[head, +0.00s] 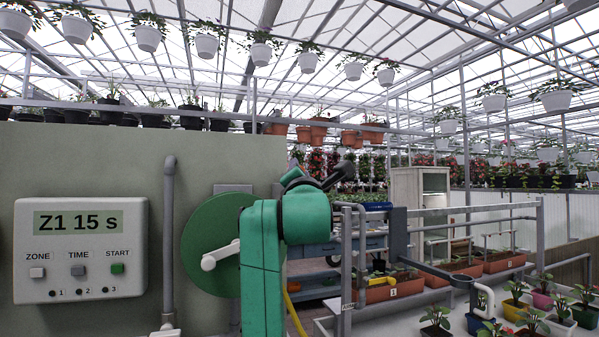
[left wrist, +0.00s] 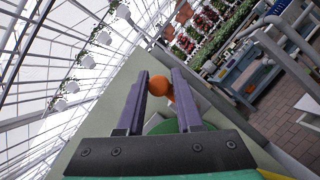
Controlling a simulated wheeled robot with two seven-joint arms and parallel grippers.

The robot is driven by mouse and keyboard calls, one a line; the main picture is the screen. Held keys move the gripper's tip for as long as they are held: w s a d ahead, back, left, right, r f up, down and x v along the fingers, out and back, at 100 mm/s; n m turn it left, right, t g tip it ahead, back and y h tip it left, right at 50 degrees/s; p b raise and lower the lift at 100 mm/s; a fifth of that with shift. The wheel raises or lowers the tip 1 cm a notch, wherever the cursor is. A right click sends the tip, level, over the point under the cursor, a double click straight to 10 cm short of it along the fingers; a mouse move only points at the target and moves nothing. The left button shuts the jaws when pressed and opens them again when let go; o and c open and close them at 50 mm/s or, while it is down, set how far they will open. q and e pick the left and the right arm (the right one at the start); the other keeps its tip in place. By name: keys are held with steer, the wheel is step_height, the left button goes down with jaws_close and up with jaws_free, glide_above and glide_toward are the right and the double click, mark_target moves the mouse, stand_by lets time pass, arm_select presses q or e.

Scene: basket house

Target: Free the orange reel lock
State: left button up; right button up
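The orange reel lock (left wrist: 158,86) shows in the left wrist view as a round orange knob with a small orange part below it, partly behind a finger. It appears between the tips of my left gripper (left wrist: 160,75), whose two fingers stand apart. I cannot tell whether they touch it. The green reel (head: 208,240) is on the wall in the head view, with a white crank (head: 218,256); its edge also shows in the left wrist view (left wrist: 166,126). In the head view my left arm covers the reel's right side, and the lock is hidden. My right gripper is not in view.
A control box (head: 82,250) reading "Z1 15 s" is on the wall at left, beside a grey vertical pipe (head: 168,235). To the right are a blue cart (head: 345,245), grey rails, planters (head: 395,290) and potted plants (head: 515,305).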

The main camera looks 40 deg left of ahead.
arm_select(q)
steer(key=shift+o, duration=1.1)
steer(key=b+v, duration=0.5)
steer(key=v, duration=0.9)
steer(key=shift+s+d, duration=0.2)
steer(key=shift+f, duration=0.15)
